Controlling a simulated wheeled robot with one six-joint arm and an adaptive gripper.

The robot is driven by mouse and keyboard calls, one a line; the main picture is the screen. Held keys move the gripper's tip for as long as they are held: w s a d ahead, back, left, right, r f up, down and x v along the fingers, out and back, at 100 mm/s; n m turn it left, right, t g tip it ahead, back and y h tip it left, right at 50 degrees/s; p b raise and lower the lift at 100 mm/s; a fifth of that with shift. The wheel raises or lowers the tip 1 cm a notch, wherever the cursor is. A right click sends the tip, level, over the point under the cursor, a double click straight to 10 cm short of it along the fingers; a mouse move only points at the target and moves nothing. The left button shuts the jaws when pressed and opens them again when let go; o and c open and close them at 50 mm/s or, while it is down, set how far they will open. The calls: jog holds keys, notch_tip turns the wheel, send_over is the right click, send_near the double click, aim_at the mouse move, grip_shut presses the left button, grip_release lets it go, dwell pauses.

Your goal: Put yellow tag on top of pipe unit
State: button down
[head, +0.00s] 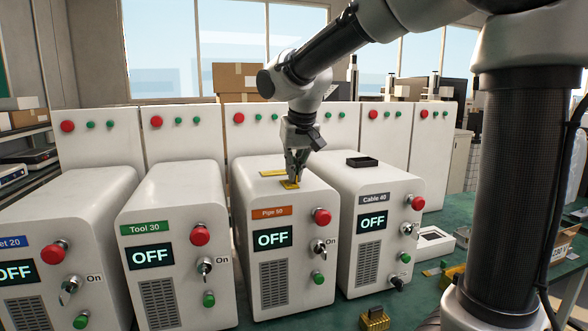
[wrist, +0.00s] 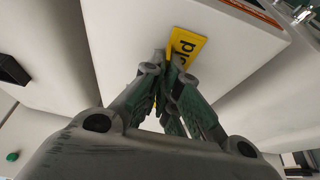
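The pipe unit (head: 258,230) is a white cabinet with an orange "Pipe 50" label and a display reading OFF. My gripper (head: 292,178) points down at its top, right of the middle. The yellow tag (head: 272,173) lies flat or nearly flat at the unit's top, with more yellow directly under the fingers. In the wrist view the tag (wrist: 188,44) shows dark lettering, partly hidden by my fingers. The fingertips (wrist: 167,60) are close together at the tag's left edge, with a thin yellow strip between them. They look shut on it. Whether the tag touches the top is hard to tell.
The tool unit (head: 170,235) stands at left and the cable unit (head: 378,230) at right, with a black tray (head: 362,161) on top. A brass-coloured block (head: 375,320) sits on the green bench in front. A row of white cabinets stands behind.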

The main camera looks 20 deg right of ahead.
jog(key=c, duration=1.6)
grip_release()
jog(key=shift+c, duration=0.2)
jog(key=v, duration=1.2)
jog(key=s+d+f, duration=0.7)
jog(key=s+f, duration=0.1)
jog(key=s, duration=0.3)
jog(key=s+d+f, duration=0.6)
jog(key=s+f, duration=0.2)
jog(key=s, duration=0.3)
jog(key=shift+s+d+f, duration=0.15)
jog(key=shift+s+d, duration=0.2)
jog(key=shift+d, duration=0.05)
